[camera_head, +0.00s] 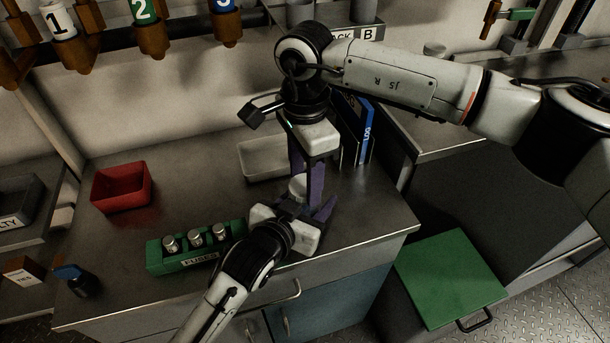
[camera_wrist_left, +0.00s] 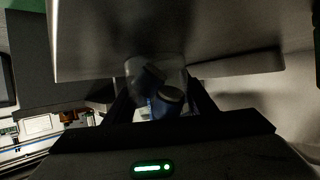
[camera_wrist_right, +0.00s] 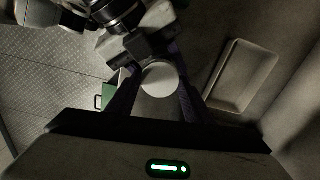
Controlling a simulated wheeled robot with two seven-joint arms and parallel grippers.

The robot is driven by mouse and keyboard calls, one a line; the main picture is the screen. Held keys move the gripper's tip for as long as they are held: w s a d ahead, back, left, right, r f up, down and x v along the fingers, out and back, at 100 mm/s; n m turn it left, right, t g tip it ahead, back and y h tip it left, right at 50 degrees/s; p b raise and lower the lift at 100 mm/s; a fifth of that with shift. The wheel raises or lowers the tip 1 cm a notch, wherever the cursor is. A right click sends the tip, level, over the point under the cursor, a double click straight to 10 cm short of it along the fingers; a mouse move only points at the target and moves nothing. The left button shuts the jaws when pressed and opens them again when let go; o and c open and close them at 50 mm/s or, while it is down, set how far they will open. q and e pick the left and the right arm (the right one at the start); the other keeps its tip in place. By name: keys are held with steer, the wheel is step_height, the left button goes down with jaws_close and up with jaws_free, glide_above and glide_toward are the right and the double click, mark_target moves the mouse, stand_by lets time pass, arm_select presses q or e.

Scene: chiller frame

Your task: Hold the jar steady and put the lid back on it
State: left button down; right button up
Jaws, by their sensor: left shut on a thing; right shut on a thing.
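The lid (camera_wrist_right: 160,77) is a pale round disc between the fingers of my right gripper (camera_wrist_right: 160,98). That gripper also shows in the head view (camera_head: 306,186), pointing down with purple fingers shut on the lid. The jar (camera_wrist_left: 155,82) is see-through with dark blue contents, between the fingers of my left gripper (camera_wrist_left: 157,100). In the head view my left gripper (camera_head: 300,204) is low over the counter, just below the right one, and hides most of the jar. The lid is close to the jar; I cannot tell whether they touch.
The steel counter (camera_head: 215,215) carries a green fuse rack (camera_head: 185,261), a red bin (camera_head: 122,188) and a pale tray (camera_head: 262,160) behind the grippers. A blue-labelled binder (camera_head: 363,135) stands close behind my right gripper. The counter's left middle is clear.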

steer(key=shift+m, duration=0.5)
steer(key=o, duration=1.2)
steer(key=shift+r, duration=2.3)
steer(key=shift+c, duration=0.5)
